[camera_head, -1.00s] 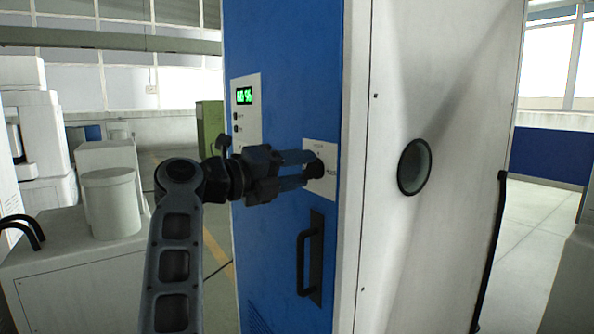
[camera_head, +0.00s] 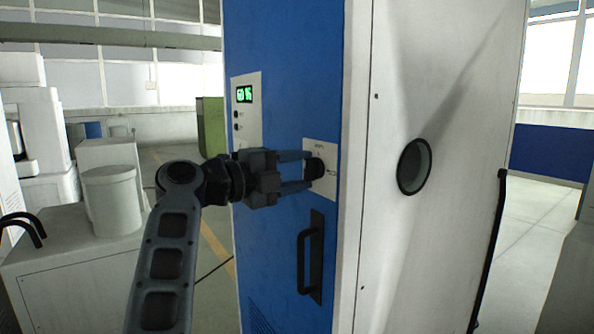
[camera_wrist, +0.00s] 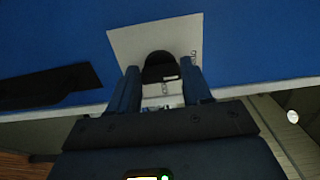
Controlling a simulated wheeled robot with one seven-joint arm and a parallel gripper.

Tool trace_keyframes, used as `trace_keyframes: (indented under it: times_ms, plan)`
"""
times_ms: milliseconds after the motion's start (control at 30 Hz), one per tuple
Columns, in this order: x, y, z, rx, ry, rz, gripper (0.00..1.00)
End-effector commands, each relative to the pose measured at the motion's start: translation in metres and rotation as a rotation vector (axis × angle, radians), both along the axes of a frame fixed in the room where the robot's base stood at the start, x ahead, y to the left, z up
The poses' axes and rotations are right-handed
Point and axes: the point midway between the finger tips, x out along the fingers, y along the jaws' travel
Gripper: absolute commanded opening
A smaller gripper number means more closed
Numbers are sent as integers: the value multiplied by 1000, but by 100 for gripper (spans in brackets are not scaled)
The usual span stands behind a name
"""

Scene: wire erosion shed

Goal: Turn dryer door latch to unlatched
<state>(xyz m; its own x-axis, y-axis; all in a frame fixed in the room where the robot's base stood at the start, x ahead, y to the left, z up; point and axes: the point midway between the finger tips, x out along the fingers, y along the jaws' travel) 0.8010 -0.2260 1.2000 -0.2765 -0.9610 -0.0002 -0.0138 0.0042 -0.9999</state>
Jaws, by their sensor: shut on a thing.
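The dryer's blue door (camera_head: 287,90) faces me at the middle of the head view. A white latch plate (camera_head: 322,150) is on it at mid height, with a black latch knob (camera_head: 315,168). My gripper (camera_head: 308,169) reaches the plate from the left, its two fingers shut on the knob. In the wrist view the knob (camera_wrist: 160,66) sits between the fingertips (camera_wrist: 160,76), in front of the white plate (camera_wrist: 128,40). The plate's markings are too small to read, so the latch's setting is unclear.
A black door handle (camera_head: 311,255) sticks out below the latch plate. A panel with a green display (camera_head: 244,94) is above left. The white cabinet side (camera_head: 435,240) has a round port (camera_head: 414,166). A grey canister (camera_head: 111,203) stands on a bench at left.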

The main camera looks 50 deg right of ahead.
Motion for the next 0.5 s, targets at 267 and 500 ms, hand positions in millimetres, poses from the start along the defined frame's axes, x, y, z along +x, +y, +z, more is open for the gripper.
trace_keyframes:
  times_ms: [267, 500]
  plan:
    - [1, 0, -1, 1, 4, 2, 18]
    - [0, 0, -1, 1, 2, 1, 71]
